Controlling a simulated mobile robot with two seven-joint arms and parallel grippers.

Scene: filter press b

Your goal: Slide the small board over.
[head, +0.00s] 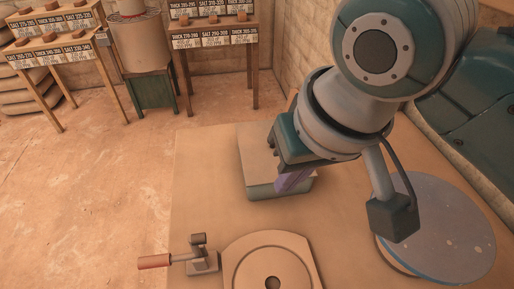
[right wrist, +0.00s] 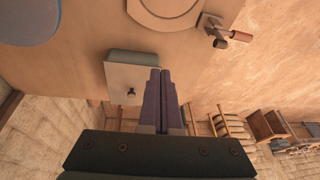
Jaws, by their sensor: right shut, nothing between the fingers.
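The small board appears to be the flat tan plate (head: 257,150) on top of a low grey-green box (head: 262,192) on the table. In the right wrist view the plate (right wrist: 122,78) shows a small dark knob (right wrist: 131,92), and a grey-green strip of the box shows beyond it. My right gripper (head: 288,182) is over the box's near right part and hides some of it. Its purple fingers (right wrist: 160,73) are shut together with nothing between them, at the plate's right edge in the wrist view. I cannot tell whether they touch it. My left gripper is not in view.
A round plate with a hole (head: 243,265) and a red-handled clamp (head: 185,258) are at the table's front. A blue-grey disc (head: 440,235) is at the right. Bare table (head: 205,190) lies left of the box. Labelled racks (head: 215,40) stand behind.

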